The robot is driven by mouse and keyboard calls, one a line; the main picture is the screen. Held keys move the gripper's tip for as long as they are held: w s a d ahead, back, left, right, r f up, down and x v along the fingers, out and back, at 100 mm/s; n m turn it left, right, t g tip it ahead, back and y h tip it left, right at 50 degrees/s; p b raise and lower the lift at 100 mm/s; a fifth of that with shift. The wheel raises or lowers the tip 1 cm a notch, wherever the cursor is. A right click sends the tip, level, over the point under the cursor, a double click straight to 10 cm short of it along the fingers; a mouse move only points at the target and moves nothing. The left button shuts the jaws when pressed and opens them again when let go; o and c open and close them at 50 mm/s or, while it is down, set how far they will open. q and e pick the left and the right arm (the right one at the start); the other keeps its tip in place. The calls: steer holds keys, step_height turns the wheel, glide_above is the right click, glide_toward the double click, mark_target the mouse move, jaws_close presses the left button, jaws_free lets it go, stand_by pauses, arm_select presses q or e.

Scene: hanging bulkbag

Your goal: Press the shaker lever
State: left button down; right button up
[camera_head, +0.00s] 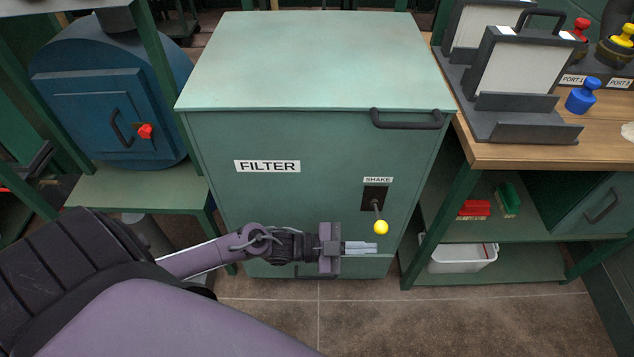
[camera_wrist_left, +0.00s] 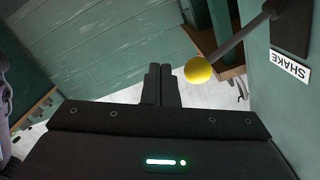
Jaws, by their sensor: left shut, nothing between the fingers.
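The shaker lever is a dark rod with a yellow ball knob (camera_head: 381,227) on the front of the green filter cabinet (camera_head: 270,210). It sticks out of a black slot plate (camera_head: 374,196) under a "SHAKE" label (camera_head: 378,180) and slopes downward. My left gripper (camera_head: 372,248) is shut and empty, just below and slightly left of the knob in the head view. In the left wrist view the knob (camera_wrist_left: 198,70) is right of the closed fingertips (camera_wrist_left: 160,72), with a visible gap. My right gripper is not in view.
A blue round-bodied unit (camera_head: 105,100) with a red knob stands to the left. The cabinet has a black handle (camera_head: 407,122) at its upper right. Tiled floor (camera_head: 400,320) is clear in front.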

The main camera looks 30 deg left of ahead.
arm_select(q)
steer(key=v, duration=1)
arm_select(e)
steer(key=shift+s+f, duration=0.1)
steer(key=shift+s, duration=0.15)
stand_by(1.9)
